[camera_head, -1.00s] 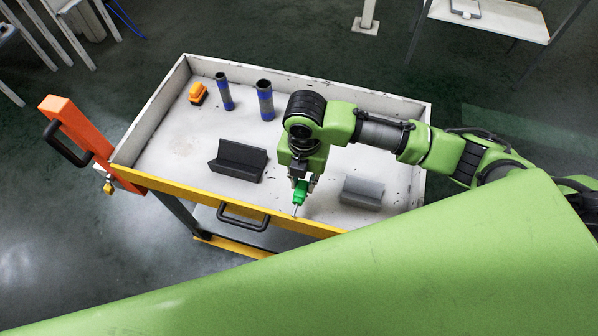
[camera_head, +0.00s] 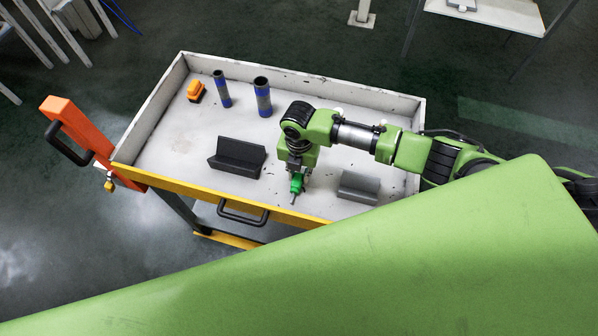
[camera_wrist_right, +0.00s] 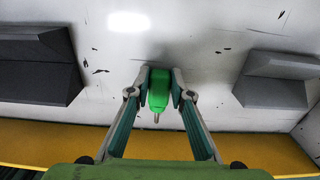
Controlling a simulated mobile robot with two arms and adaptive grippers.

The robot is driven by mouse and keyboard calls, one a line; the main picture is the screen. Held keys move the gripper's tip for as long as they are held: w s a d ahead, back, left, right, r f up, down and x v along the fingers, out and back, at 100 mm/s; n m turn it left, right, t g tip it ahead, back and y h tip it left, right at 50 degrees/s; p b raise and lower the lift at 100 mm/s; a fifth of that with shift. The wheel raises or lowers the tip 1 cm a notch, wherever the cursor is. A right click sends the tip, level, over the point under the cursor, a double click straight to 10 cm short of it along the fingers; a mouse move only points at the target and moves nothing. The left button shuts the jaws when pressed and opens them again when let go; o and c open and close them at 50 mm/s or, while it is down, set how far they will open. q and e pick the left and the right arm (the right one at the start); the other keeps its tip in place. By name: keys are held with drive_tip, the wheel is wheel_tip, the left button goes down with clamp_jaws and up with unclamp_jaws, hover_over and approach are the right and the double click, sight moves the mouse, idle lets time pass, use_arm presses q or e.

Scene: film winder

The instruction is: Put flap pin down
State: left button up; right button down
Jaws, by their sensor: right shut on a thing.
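The flap pin, a green handle with a thin metal tip, shows in the head view (camera_head: 296,184) and in the right wrist view (camera_wrist_right: 158,90). My right gripper (camera_head: 297,176) is shut on it, with one finger on each side of the green handle in the right wrist view (camera_wrist_right: 159,85). The pin points down near the front yellow edge of the cart tray (camera_head: 190,145), between a black angled block (camera_head: 237,157) and a grey block (camera_head: 359,187). I cannot tell whether its tip touches the tray. My left gripper is not in view.
Two dark tubes with blue bands (camera_head: 262,97) stand upright at the back of the tray. An orange object (camera_head: 196,91) sits at the back left.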

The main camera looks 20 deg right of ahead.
drive_tip(key=shift+f, duration=0.2)
drive_tip(key=c, duration=1.8)
unclamp_jaws()
drive_tip(key=shift+r, duration=0.1)
drive_tip(key=shift+r, duration=0.25)
drive_tip(key=shift+r+b, duration=1)
drive_tip(key=shift+r, duration=4.9)
drive_tip(key=shift+f, duration=0.1)
